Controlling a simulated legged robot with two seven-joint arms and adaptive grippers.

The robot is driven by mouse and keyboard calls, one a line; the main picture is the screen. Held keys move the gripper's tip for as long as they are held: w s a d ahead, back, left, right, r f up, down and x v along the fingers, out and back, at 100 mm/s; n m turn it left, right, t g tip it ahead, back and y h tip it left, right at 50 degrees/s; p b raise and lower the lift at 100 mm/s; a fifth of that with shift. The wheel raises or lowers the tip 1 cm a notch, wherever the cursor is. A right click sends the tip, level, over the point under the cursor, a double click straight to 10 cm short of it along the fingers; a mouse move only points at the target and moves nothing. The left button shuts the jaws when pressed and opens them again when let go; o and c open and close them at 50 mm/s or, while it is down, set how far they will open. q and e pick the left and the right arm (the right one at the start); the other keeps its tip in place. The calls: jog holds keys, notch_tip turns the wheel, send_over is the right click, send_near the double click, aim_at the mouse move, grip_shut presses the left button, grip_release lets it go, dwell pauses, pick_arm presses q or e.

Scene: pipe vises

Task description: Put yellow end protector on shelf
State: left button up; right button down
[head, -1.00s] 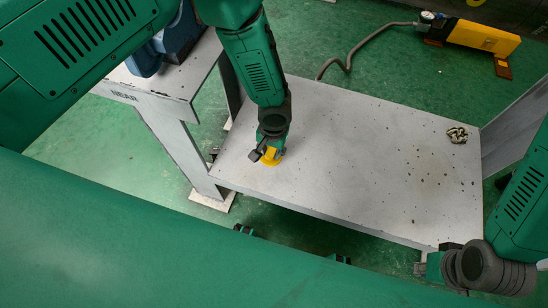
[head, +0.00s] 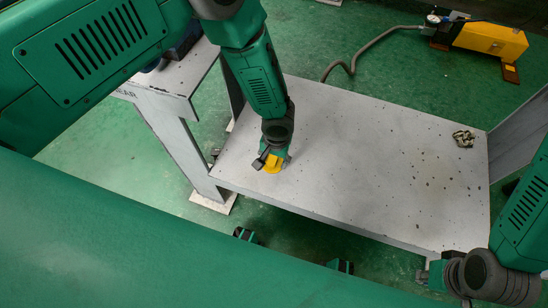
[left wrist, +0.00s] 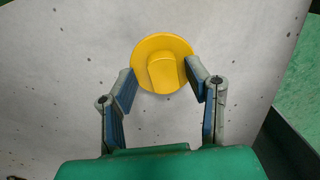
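The yellow end protector (head: 273,164) is at the left part of the grey shelf (head: 370,165), below my left gripper (head: 270,160). In the left wrist view the protector (left wrist: 165,64) is a round flange with a raised knob. The left fingers (left wrist: 163,80) are spread apart at either side of its flange, with gaps beside the knob. The protector appears to rest flat on the shelf. My right gripper (head: 428,274) is beside the shelf's near right corner, and its fingers are too small to read.
A grey stand (head: 165,105) rises left of the shelf. A small chain-like heap (head: 463,138) lies near the shelf's right end. A yellow pump (head: 488,40) with a hose (head: 370,50) is on the green floor behind. The shelf's middle is clear.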

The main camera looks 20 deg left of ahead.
aim_at(275, 161)
pick_arm(q)
jog(key=shift+a+r, duration=0.1)
jog(key=shift+r, duration=0.15)
notch_tip(275, 161, up, 12)
jog(key=p, duration=0.5)
jog(key=shift+d+f, duration=0.2)
jog(key=shift+d, duration=0.05)
